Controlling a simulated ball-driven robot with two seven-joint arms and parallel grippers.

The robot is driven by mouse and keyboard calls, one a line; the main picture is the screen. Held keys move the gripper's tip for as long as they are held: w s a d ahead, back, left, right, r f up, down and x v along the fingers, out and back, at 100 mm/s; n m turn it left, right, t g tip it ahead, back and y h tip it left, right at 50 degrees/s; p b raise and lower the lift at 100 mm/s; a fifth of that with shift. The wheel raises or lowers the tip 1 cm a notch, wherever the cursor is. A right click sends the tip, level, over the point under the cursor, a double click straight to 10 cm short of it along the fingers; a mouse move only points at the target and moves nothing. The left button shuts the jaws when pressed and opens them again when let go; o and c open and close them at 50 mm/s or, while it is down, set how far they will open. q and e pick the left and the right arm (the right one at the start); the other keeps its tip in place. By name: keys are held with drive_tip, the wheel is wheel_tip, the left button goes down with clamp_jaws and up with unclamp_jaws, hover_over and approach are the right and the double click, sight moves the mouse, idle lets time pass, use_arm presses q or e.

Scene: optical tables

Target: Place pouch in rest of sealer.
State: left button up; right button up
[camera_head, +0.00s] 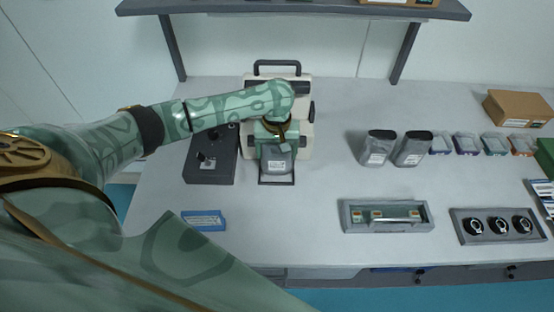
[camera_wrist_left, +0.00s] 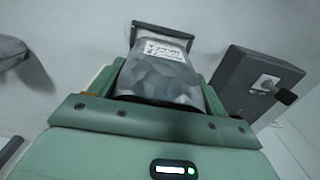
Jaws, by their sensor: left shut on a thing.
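A grey pouch (camera_head: 276,160) with a white label is held by my left gripper (camera_head: 274,138) in front of the sealer. The left wrist view shows the pouch (camera_wrist_left: 160,75) between the fingers of my left gripper (camera_wrist_left: 155,92). The sealer (camera_head: 306,140) is a cream machine with a dark handle, partly hidden behind my arm. Its rest (camera_head: 277,183) is a dark-edged frame at the front; the pouch's lower end is over it. The rest's end (camera_wrist_left: 160,30) also shows in the wrist view. I cannot tell whether the pouch touches the rest. My right gripper is out of view.
A dark grey box with a knob (camera_head: 212,160) stands close left of the sealer. Two more pouches (camera_head: 378,148) (camera_head: 412,149) stand to the right. A blue box (camera_head: 204,220) and a grey tray (camera_head: 348,226) are near the front edge. A shelf (camera_head: 300,10) hangs behind.

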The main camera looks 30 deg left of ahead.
use_arm(q)
wheel_tip(320, 180, down, 4)
drive_tip(key=shift+w+a+r+b, duration=0.1)
drive_tip(key=shift+w+r+b, duration=0.1)
drive_tip(key=shift+b, duration=0.8)
drive_tip(key=shift+r, duration=0.1)
drive_tip(key=o, duration=1.4)
drive_tip(key=shift+c, duration=0.2)
drive_tip(key=shift+o, duration=0.6)
wheel_tip(320, 180, up, 11)
drive_tip(key=p, duration=0.5)
drive_tip(key=shift+r, duration=0.15)
drive_tip(key=shift+r+p, duration=0.35)
drive_tip(key=shift+r, duration=0.05)
